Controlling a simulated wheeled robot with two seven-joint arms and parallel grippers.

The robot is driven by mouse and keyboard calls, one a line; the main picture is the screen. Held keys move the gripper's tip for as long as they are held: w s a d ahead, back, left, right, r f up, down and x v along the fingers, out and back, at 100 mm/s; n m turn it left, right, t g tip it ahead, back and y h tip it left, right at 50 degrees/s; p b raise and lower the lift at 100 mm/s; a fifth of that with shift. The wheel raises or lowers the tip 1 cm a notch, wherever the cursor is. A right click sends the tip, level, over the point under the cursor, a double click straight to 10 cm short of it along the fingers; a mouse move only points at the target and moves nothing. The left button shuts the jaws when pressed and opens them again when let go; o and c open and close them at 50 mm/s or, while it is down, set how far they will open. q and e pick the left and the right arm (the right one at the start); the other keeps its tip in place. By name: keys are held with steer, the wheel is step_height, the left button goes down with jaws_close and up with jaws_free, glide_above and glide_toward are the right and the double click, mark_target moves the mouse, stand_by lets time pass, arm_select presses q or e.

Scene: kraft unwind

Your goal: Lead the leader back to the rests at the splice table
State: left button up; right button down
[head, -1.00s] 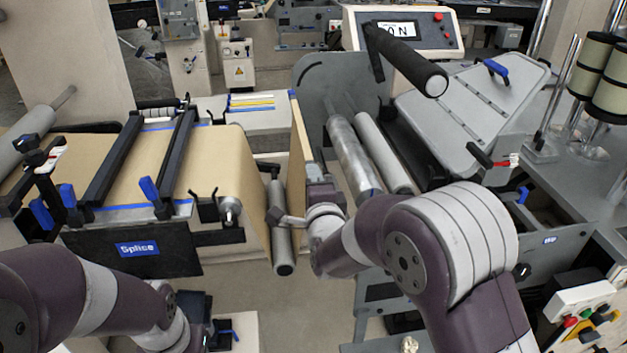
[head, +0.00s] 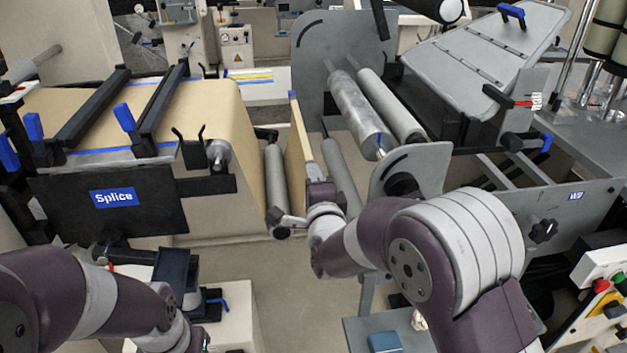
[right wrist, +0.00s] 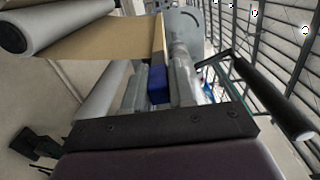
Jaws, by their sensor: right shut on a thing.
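My right gripper (head: 318,182) is shut on the blue end of the leader's edge bar (head: 299,125), a narrow upright strip in the head view. In the right wrist view the blue end (right wrist: 157,84) sits between the fingers, with the kraft web (right wrist: 90,42) running left from the bar. The splice table (head: 60,205) is to the left, with brown kraft over its top. Two black forked rests (head: 188,146) stand at its near right corner, left of the gripper and apart from the bar. My left arm is at lower left; its fingers are out of view.
A grey roller (head: 277,185) hangs beside the table's right end, close to my right wrist. Grey rollers (head: 355,108) and a grey side plate (head: 412,165) stand right of the bar. Open floor (head: 300,300) shows below my right wrist.

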step_height(320, 180, down, 20)
steer(key=b, duration=1.8)
steer(key=shift+b, duration=0.3)
steer(key=a+f+b, duration=0.1)
steer(key=f+b, duration=0.1)
steer(key=a+f+b, duration=0.1)
steer(key=f, duration=0.1)
steer(key=shift+a+f+b, duration=0.1)
steer(key=shift+a+b, duration=0.25)
steer(key=shift+b, duration=0.05)
steer(key=shift+s+a, duration=0.1)
